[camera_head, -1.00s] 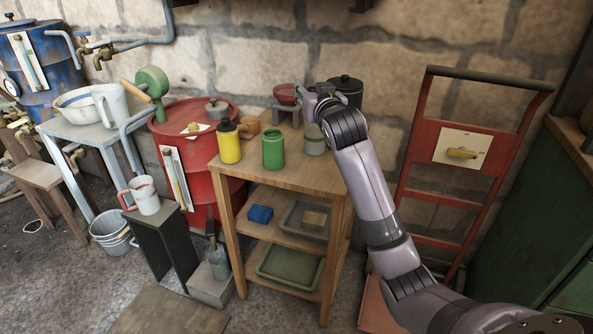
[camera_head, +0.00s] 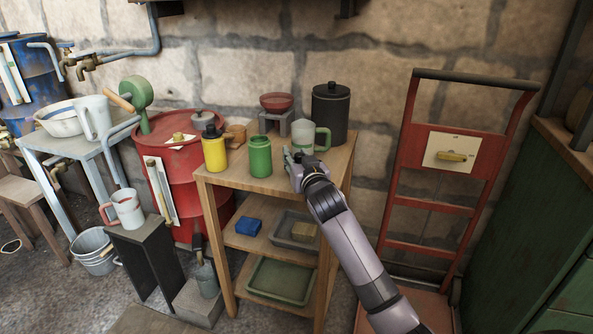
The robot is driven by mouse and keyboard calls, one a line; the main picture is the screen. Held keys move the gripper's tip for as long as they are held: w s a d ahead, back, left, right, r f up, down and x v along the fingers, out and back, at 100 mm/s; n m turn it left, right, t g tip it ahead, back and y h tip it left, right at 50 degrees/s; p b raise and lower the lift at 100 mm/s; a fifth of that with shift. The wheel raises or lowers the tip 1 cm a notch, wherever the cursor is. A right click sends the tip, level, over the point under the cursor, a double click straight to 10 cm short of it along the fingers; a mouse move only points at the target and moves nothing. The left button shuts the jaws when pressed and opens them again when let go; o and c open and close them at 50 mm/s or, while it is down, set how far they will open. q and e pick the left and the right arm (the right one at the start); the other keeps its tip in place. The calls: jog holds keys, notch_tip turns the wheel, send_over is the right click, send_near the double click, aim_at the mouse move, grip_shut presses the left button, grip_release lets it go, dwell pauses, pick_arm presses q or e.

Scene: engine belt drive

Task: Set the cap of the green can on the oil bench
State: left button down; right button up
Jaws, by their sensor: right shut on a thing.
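The green can (camera_head: 260,157) stands upright on the wooden oil bench (camera_head: 236,177), and no cap shows on its top. My right gripper (camera_head: 293,160) is just right of the can, low over the right part of the bench top. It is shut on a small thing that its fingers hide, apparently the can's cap. I cannot tell whether that thing touches the bench. My left gripper is out of view.
A yellow can (camera_head: 214,152) with a black cap stands left of the green can. Behind are a grey-white mug (camera_head: 302,136), a black canister (camera_head: 331,112) and a red bowl on a stand (camera_head: 276,102). The bench's front strip is clear. A red hand truck (camera_head: 423,195) stands right.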

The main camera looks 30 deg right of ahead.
jog(key=shift+f, duration=1.6)
jog(key=shift+f+b, duration=0.15)
jog(key=shift+b, duration=0.15)
jog(key=o, duration=0.8)
